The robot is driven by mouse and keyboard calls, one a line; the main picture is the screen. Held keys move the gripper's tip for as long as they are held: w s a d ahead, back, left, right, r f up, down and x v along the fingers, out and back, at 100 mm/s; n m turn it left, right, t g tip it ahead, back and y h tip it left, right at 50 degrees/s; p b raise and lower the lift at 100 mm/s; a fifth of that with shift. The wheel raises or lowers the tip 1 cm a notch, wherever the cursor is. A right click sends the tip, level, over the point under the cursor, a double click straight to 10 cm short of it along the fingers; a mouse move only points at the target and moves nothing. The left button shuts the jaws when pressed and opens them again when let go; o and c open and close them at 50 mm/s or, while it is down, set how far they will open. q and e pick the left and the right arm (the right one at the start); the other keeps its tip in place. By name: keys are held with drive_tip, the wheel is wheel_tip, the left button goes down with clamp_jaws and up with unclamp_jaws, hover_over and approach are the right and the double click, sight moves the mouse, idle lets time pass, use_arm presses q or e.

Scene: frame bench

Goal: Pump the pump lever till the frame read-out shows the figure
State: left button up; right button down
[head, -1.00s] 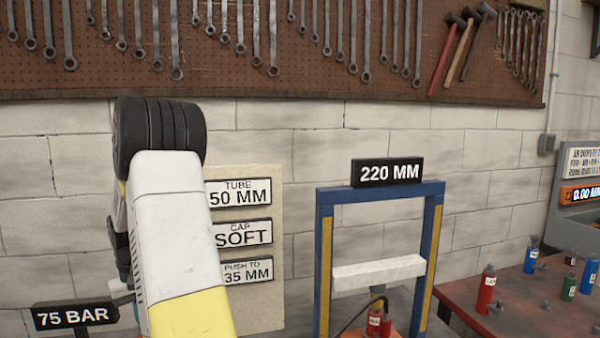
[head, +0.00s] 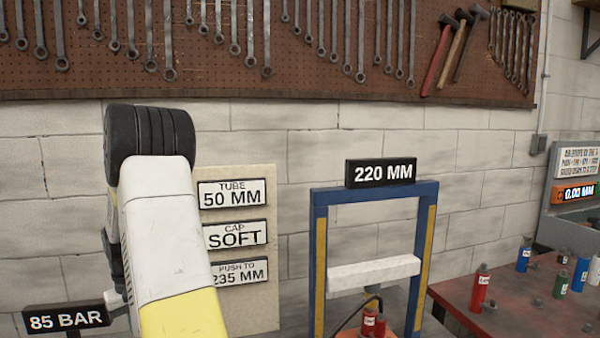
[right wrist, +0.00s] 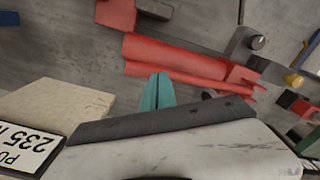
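The frame read-out (head: 380,172) reads 220 MM on top of the blue and yellow press frame (head: 320,260). The pressure read-out (head: 66,319) at lower left reads 85 BAR. The target plate (head: 240,271) reads PUSH TO 235 MM. In the right wrist view, the red pump (right wrist: 185,58) shows with long red bars; I cannot tell which is the lever. The teal fingers of my right gripper (right wrist: 158,90) are close together beside the lower red bar. Whether they grip it is hidden. My left gripper is not in view.
My white and yellow arm link covers the left of the board (head: 262,300). A red table (head: 505,305) with several small bottles stands at right. A second read-out (head: 575,193) there shows 0.00 MM. Wrenches and hammers hang on the pegboard (head: 300,85).

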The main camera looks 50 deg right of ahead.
wheel_tip(320, 180, down, 6)
drive_tip(key=shift+r, duration=4.15)
drive_tip(key=shift+f, duration=0.15)
wheel_tip(320, 180, down, 8)
drive_tip(key=shift+s+f, duration=0.1)
drive_tip(key=shift+r, duration=4.25)
drive_tip(key=shift+f, duration=0.1)
